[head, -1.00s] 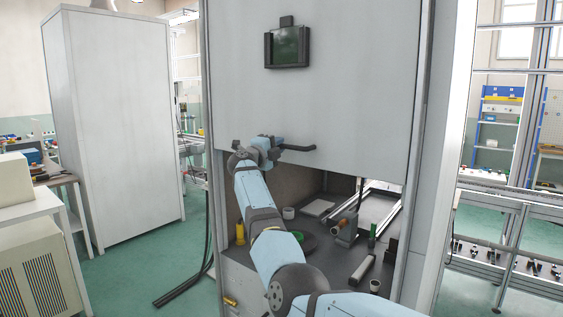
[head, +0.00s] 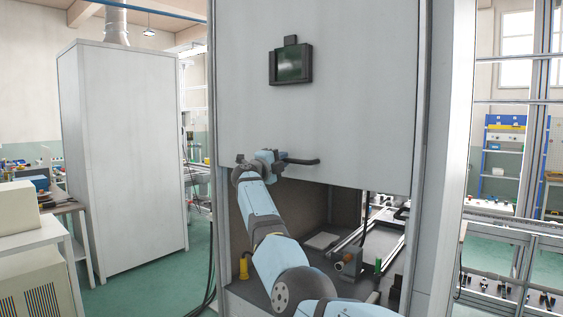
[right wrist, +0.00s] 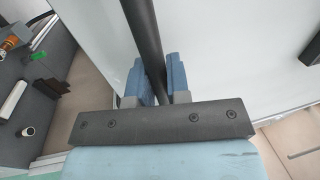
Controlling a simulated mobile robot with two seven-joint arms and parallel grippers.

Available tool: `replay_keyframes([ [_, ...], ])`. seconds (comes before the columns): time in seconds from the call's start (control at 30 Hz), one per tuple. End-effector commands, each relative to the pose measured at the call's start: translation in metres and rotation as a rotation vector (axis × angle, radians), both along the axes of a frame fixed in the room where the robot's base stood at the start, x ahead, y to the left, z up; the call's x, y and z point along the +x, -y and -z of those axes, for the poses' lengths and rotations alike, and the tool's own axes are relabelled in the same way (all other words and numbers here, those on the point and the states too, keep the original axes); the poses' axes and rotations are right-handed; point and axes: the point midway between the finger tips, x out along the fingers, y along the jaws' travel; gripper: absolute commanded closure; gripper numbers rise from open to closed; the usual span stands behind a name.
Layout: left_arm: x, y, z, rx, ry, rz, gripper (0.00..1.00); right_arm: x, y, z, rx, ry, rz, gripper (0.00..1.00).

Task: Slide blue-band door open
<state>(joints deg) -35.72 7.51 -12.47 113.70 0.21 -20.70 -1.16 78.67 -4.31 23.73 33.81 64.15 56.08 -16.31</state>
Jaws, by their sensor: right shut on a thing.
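The door (head: 345,125) is a large pale grey panel with a small dark window (head: 291,64) and a black bar handle (head: 303,161). No blue band shows on it in this view. The door stands partly raised, with an opening below its lower edge. My right gripper (head: 280,159) is shut on the handle near its left part. In the right wrist view, the blue fingers (right wrist: 158,82) close on the dark bar (right wrist: 146,32), beside the pale door surface (right wrist: 235,50). My left gripper is not in view.
Inside the opening, a dark worktop carries a yellow bottle (head: 244,268), an orange-tipped part (head: 346,258) and a green part (head: 378,265). A tall white cabinet (head: 125,160) stands left, with green floor between. A metal frame (head: 510,245) stands right.

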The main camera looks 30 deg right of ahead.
Motion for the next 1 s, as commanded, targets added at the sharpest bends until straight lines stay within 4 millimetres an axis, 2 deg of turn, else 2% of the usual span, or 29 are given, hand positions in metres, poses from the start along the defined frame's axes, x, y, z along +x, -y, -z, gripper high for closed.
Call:
replay_keyframes([
  [0.07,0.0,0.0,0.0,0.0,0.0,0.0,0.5,0.0,0.001,-0.001,0.0,0.001,0.001,1.0],
  [0.1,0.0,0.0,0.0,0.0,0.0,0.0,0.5,0.0,0.0,-0.001,0.0,0.001,0.001,0.81],
  [0.2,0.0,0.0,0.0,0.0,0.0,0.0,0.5,0.0,0.0,-0.001,0.0,0.001,0.001,0.58],
  [0.57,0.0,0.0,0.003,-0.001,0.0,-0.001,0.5,-0.001,-0.005,0.002,0.0,0.0,-0.002,0.58],
  [0.73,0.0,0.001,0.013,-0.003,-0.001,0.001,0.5,-0.011,-0.029,0.011,0.002,0.003,-0.003,0.58],
  [1.0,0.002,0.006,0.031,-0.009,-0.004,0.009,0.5,-0.035,-0.085,0.021,0.002,0.002,-0.003,0.58],
])
